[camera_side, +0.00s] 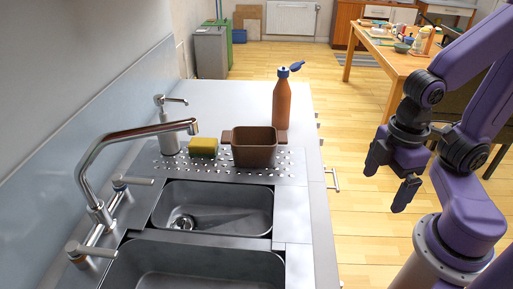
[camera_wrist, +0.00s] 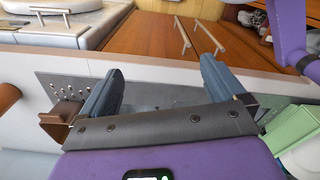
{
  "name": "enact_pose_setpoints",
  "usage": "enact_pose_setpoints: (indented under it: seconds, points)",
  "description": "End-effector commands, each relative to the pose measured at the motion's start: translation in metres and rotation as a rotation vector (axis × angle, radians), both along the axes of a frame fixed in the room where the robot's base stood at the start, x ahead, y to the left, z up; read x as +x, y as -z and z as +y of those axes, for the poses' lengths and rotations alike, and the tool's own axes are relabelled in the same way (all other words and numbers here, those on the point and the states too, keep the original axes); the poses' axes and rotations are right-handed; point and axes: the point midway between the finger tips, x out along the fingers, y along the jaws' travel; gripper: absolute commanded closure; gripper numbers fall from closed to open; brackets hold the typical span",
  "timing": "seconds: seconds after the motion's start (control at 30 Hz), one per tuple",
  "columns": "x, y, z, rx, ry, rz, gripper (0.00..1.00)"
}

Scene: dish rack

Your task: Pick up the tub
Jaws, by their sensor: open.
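The tub (camera_side: 254,147) is brown with a handle tab on each side. In the side view it stands upright on the perforated drain area of the counter, behind the small sink basin. My gripper (camera_side: 389,180) is to the right of the tub, clear of the counter edge and apart from it. In the wrist view the two fingers of my gripper (camera_wrist: 158,80) are spread wide with nothing between them. A brown piece at the left of the wrist view, beside the left finger, looks like part of the tub (camera_wrist: 60,118).
A brown bottle (camera_side: 282,103) with a blue cap stands just behind the tub. A yellow sponge (camera_side: 203,147) and a soap dispenser (camera_side: 168,128) are to its left. The tall faucet (camera_side: 130,135) arches over the sink (camera_side: 218,205). The counter behind the bottle is clear.

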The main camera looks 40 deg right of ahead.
Motion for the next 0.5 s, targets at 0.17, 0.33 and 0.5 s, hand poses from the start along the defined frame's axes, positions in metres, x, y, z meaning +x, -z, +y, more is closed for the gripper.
enact_pose_setpoints:
  seconds: [0.17, 0.33, 0.5]
  points:
    - [0.0, 0.0, 0.0, 0.0, 0.0, 0.0, 0.57]
    - [0.0, 0.0, 0.0, 0.0, 0.0, 0.0, 0.57]
    - [0.0001, 0.0029, -0.0015, -0.024, 0.004, 0.001, 0.57]
